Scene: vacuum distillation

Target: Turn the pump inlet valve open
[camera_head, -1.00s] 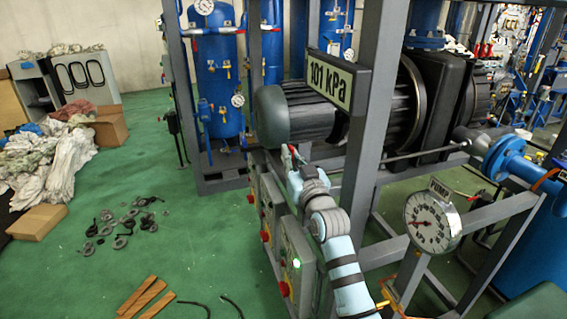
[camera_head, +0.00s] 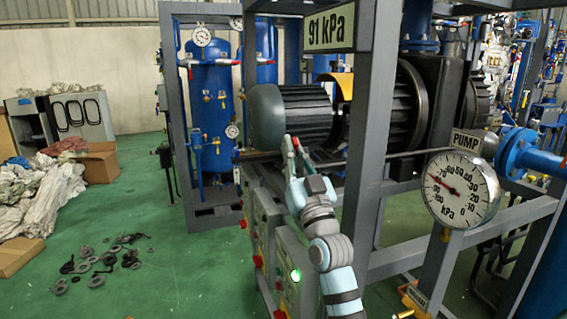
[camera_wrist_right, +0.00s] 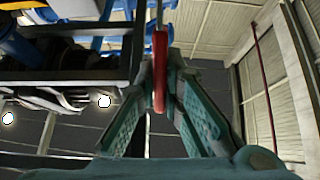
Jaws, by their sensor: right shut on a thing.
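My right gripper (camera_head: 291,150) reaches up beside the grey-green motor of the pump (camera_head: 290,115). In the wrist view its green fingers (camera_wrist_right: 159,80) are shut on a red handle (camera_wrist_right: 159,62), which sits between the fingertips on a thin metal rod. The handle is mostly hidden by the fingers in the head view, so its turn angle and the valve body cannot be told. The sign on the frame (camera_head: 330,31) reads 91 kPa. The round gauge labelled PUMP (camera_head: 461,189) has its needle toward the upper left. My left gripper is out of view.
Grey frame posts (camera_head: 369,130) stand close to the right of my right arm. Control boxes with a lit green button (camera_head: 295,275) are below it. Blue tanks (camera_head: 213,105) stand behind. Green floor at left holds several loose dark fittings (camera_head: 100,262) and a cardboard box (camera_head: 102,163).

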